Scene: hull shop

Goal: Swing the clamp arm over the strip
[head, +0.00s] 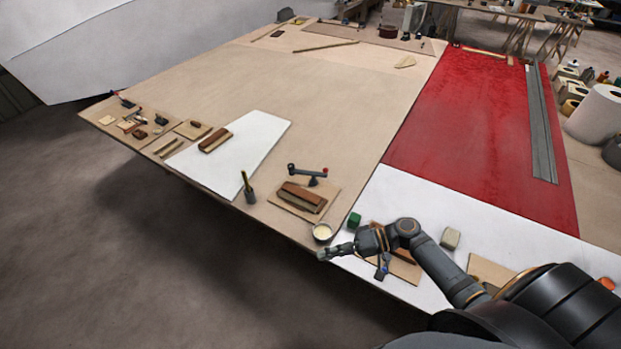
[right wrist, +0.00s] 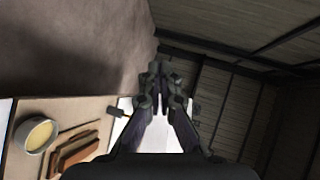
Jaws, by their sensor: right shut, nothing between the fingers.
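The clamp (head: 308,172) stands at the back of a small wooden board (head: 282,203) in the head view. Its dark arm lies sideways behind the strip, not across it, with a red knob at its right end. The reddish-brown strip (head: 303,196) lies on the board; brown wooden pieces that seem to be the strip and its base also show in the right wrist view (right wrist: 76,152). My right gripper (head: 328,254) is shut and empty near the table's front edge, right of and nearer than the board. It shows in the right wrist view (right wrist: 158,97). My left gripper is not in view.
A cup of pale yellow stuff (head: 322,232) stands between the board and my right gripper. A green block (head: 354,220) sits just beyond the gripper. A dark upright tool (head: 248,188) stands left of the board. The table behind the clamp is clear.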

